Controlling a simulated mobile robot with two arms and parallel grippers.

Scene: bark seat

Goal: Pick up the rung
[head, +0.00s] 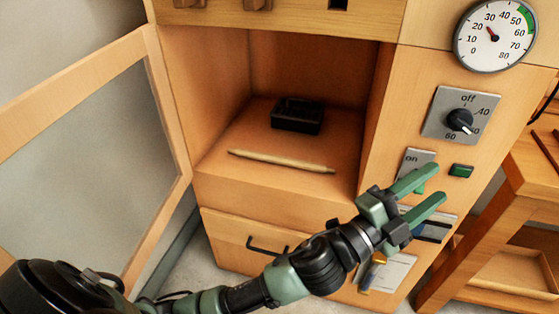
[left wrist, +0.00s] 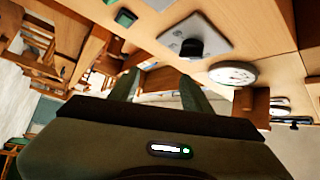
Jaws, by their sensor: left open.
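The rung (head: 280,161), a slim pale wooden stick with tapered ends, lies across the floor of the open cabinet compartment near its front edge. My left gripper (head: 428,188) is open and empty, in front of the cabinet's right-hand panel, to the right of and lower than the rung. Its two green fingers also show in the left wrist view (left wrist: 158,88), pointing away from the rung, which is not in that view. My right gripper is not in view.
A small black tray (head: 297,116) sits behind the rung. A glazed door (head: 165,110) stands open at left. The right panel carries a dial gauge (head: 494,36), a rotary knob (head: 459,120) and a green button (head: 461,171). A wooden bench (head: 500,220) stands at right.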

